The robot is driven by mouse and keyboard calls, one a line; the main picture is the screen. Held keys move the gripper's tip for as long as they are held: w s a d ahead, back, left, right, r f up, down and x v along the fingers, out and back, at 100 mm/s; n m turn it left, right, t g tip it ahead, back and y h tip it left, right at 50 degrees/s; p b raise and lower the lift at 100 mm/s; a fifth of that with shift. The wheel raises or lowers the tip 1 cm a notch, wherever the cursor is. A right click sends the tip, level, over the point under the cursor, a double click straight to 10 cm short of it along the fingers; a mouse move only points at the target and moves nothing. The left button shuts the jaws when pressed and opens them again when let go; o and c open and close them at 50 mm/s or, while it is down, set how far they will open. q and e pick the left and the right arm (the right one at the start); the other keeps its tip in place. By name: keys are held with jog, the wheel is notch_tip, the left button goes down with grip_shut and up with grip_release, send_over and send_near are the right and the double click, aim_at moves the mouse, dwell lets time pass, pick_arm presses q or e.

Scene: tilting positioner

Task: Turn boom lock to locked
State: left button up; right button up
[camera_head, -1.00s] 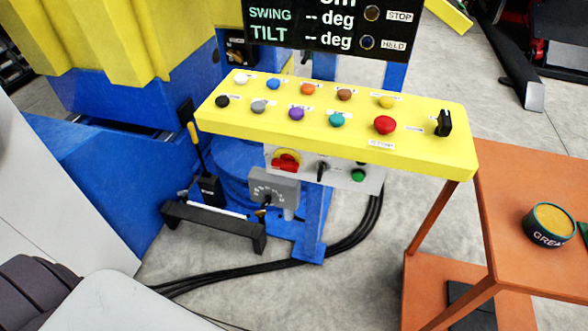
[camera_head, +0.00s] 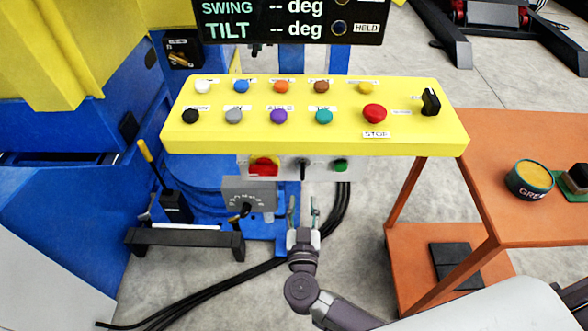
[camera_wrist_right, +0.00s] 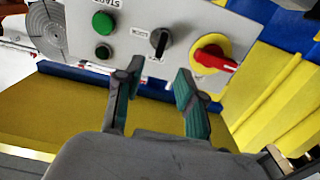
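My right gripper (camera_head: 303,210) is open and empty, just below the grey switch box (camera_head: 322,171) under the yellow control panel (camera_head: 300,144). In the right wrist view the open fingers (camera_wrist_right: 156,88) point at that box without touching it. A small black selector switch (camera_head: 303,168) sits on the box between a red-and-yellow rotary switch (camera_head: 264,167) and a green button (camera_head: 340,165). In the right wrist view the black selector (camera_wrist_right: 159,42) is ahead of the fingers. My left gripper is out of view.
A grey dial box (camera_head: 249,194) with a black lever hangs left of my right gripper. Another black knob (camera_head: 430,101) is on the panel's right end. An orange cart (camera_head: 455,205) stands at right, with a grease tin (camera_head: 530,179). Black cables (camera_head: 225,287) cross the floor.

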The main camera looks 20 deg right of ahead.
aim_at(302, 175)
jog(key=x, duration=1.1)
jog(key=shift+w+d+f+b, duration=0.1)
jog(key=shift+w+b, duration=0.1)
jog(key=shift+b, duration=0.15)
grip_shut()
